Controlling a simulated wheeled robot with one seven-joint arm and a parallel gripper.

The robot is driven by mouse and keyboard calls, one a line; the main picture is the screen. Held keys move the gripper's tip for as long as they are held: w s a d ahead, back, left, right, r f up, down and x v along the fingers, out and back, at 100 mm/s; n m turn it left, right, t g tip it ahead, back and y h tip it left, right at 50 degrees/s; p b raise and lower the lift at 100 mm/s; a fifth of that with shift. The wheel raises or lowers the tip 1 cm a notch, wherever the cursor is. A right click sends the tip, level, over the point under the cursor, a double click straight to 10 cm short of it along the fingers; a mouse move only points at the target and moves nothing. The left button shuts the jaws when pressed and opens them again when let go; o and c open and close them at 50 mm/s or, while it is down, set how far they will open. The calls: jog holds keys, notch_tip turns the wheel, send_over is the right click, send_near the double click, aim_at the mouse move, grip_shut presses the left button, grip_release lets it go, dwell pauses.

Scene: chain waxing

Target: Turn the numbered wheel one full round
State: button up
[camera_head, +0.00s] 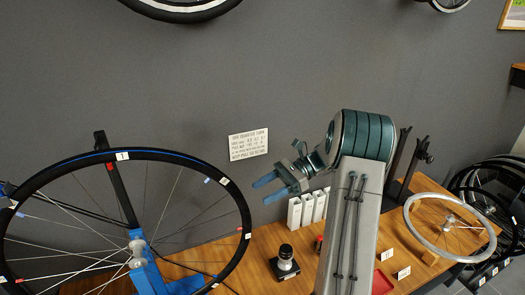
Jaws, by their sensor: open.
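The numbered wheel (244,212) is a large black-tyred bicycle wheel at the left, upright in a blue stand (148,272). A white tag marked 1 (122,156) sits at the top of its rim, and more small tags sit around the rim. Its lower part is cut off by the picture's bottom edge. My gripper (264,190) is open and empty, with two blue fingers pointing left. It is to the right of the wheel's upper right rim, apart from it.
A wooden bench (218,255) runs behind and right. It holds white boxes (307,208), a black-and-silver tool (285,262) and a small pale wheel rim (413,228). A sign (248,144) hangs on the grey wall. Several wheels (490,190) stand at far right.

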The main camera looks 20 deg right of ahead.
aim_at(229, 188)
notch_tip(229, 188, up, 10)
jog(key=a+h+p, duration=0.2)
jog(key=h+p, duration=0.1)
jog(key=shift+t, duration=0.3)
jog(key=b+x, duration=0.2)
jog(key=x, duration=0.1)
jog(key=b+x, duration=0.6)
jog(key=x, duration=0.1)
jog(key=shift+s+d, duration=0.1)
jog(key=shift+s, duration=0.2)
jog(key=shift+r+p, duration=0.45)
jog(key=shift+a+f, duration=0.15)
jog(key=shift+a, duration=0.05)
grip_shut()
jog(key=shift+a+r+b, duration=0.25)
jog(key=shift+r+b, duration=0.05)
jog(key=shift+r, duration=0.1)
jog(key=shift+c, duration=2)
grip_release()
jog(key=o, duration=0.4)
